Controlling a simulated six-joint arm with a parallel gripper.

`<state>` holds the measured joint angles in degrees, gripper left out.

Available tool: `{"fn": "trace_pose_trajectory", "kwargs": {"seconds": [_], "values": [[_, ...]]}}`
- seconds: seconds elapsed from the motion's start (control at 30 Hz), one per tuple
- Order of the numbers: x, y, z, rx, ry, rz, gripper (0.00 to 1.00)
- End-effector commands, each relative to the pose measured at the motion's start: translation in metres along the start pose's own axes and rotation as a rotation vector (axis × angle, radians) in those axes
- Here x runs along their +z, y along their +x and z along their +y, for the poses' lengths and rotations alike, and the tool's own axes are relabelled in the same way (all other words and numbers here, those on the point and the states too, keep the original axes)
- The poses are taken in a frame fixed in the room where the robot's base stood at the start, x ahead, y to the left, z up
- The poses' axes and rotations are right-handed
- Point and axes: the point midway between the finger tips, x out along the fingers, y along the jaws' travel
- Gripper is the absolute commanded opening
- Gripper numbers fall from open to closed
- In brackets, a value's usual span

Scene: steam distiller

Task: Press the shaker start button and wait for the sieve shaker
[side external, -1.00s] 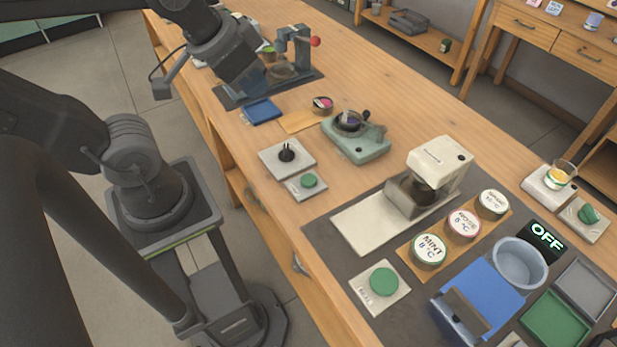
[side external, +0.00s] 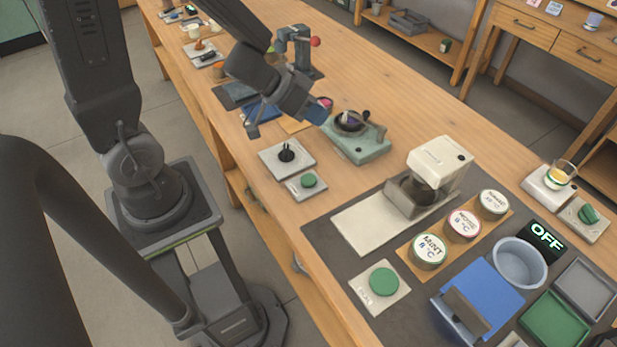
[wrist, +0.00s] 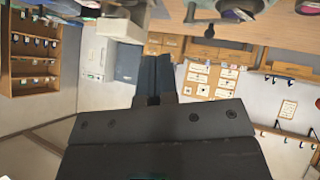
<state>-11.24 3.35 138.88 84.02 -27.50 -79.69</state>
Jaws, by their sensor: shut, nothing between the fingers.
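My gripper (side external: 316,113) is shut and empty, held in the air above the workbench, close to the teal machine in the side view. In the wrist view its closed dark fingers (wrist: 155,75) point out over the room. The teal machine (side external: 360,148) has a round dish-like top and a dark knob; I cannot tell for sure that it is the shaker. A small green button (side external: 308,181) on a pale plate lies in front of it, apart from my gripper. A larger green button (side external: 384,281) on a pale plate is nearer the front edge. No readable label says which starts the shaker.
A black knob plate (side external: 286,156) lies beside the small button. A cream machine (side external: 440,165), labelled jars (side external: 430,250), a blue box (side external: 478,292) and a display reading OFF (side external: 546,236) occupy the right. A press with a red knob (side external: 300,50) stands behind my gripper.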

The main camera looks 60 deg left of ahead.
Motion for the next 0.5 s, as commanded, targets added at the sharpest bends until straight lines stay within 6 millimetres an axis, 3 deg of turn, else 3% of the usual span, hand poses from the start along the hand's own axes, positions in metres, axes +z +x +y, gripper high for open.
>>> {"fn": "trace_pose_trajectory", "kwargs": {"seconds": [0.2,0.5], "values": [[0.036,0.007,0.008,0.173,-0.086,-0.152,0.00],[0.042,0.007,0.011,0.206,-0.104,-0.184,0.00]]}}
